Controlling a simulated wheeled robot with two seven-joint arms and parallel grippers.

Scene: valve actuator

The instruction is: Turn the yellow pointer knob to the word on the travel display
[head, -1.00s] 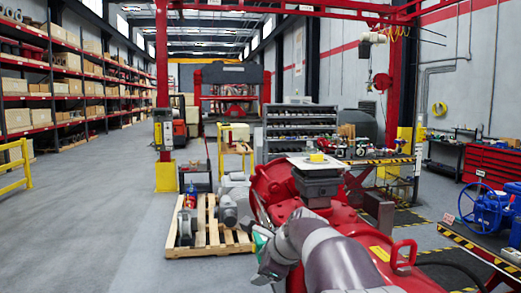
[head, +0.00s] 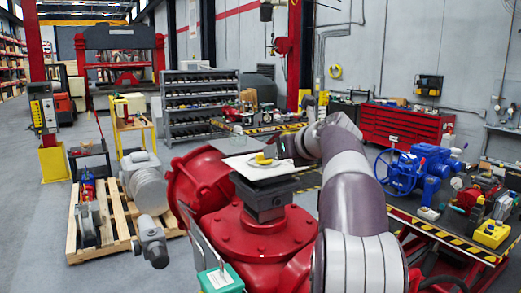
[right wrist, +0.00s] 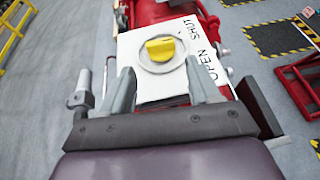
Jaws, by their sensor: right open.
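The yellow pointer knob (head: 263,158) sits on a white plate (head: 240,168) on top of the red valve actuator (head: 262,238). In the right wrist view the knob (right wrist: 161,48) stands on a round grey disc, with SHUT and OPEN printed along the plate's right side. I cannot tell exactly where the knob points. My right gripper (right wrist: 159,70) is open, its two fingers on either side of the plate's near part, short of the knob and not touching it. A teal box with a pale face (head: 220,279) is at the actuator's front; its text is unreadable. My left gripper is out of view.
A wooden pallet (head: 88,208) with grey equipment is at left. A work table with a blue valve (head: 408,170) stands at right, with a red tool cabinet (head: 400,124) behind. Grey shelving (head: 200,105) is at the back.

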